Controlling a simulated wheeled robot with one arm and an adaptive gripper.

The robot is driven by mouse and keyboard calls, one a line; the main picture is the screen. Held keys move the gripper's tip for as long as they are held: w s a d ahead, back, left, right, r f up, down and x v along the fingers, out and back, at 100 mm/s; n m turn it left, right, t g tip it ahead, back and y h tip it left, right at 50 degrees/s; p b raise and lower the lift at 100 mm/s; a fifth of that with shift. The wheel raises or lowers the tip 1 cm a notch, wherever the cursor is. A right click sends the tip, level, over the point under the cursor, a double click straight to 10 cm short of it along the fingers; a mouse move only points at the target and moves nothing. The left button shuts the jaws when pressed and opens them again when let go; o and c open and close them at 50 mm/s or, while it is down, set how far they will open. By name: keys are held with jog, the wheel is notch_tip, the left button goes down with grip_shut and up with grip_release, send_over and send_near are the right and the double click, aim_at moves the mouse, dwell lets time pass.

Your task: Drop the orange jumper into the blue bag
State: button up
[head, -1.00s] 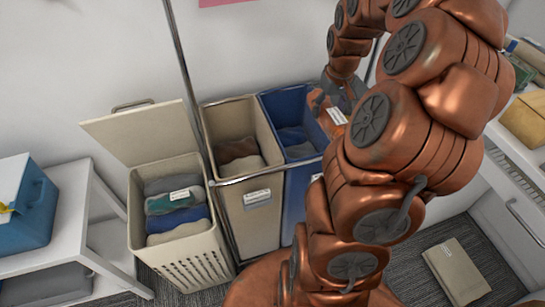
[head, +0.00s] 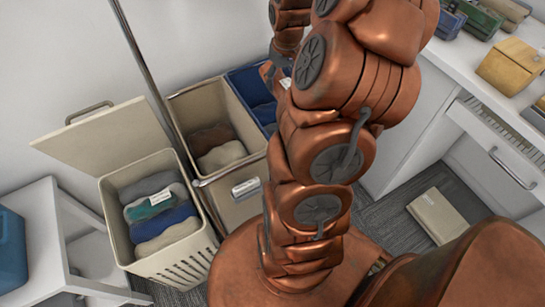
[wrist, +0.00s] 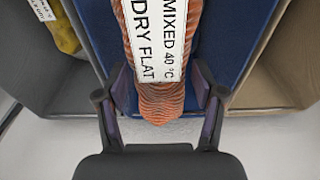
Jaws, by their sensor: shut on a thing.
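In the wrist view my gripper (wrist: 160,92) is shut on the orange jumper (wrist: 163,106), a ribbed knit bundle with a white label reading "MIXED 40 °C DRY FLAT". The blue bag (wrist: 232,28) lies behind and below the jumper, spreading to both sides of it. In the head view the blue bag (head: 236,78) stands against the wall, right of the beige bag, with blue-grey cloth inside. My gripper is at its upper right there, mostly hidden by my copper arm, which also covers the bag's right and front.
The beige bag (head: 176,100) holds brown and beige cloths. Left of it stands a lidded cream hamper (head: 112,218) with several folded cloths. A metal pole (head: 150,75) rises between them. A flat beige package (head: 437,215) lies on the carpet.

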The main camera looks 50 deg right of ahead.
jog(key=shift+f, duration=0.7)
jog(key=o, duration=1.5)
jog(key=r, duration=0.4)
jog(key=s+r, duration=0.1)
jog(key=r, duration=0.7)
jog(key=shift+s+a, duration=0.2)
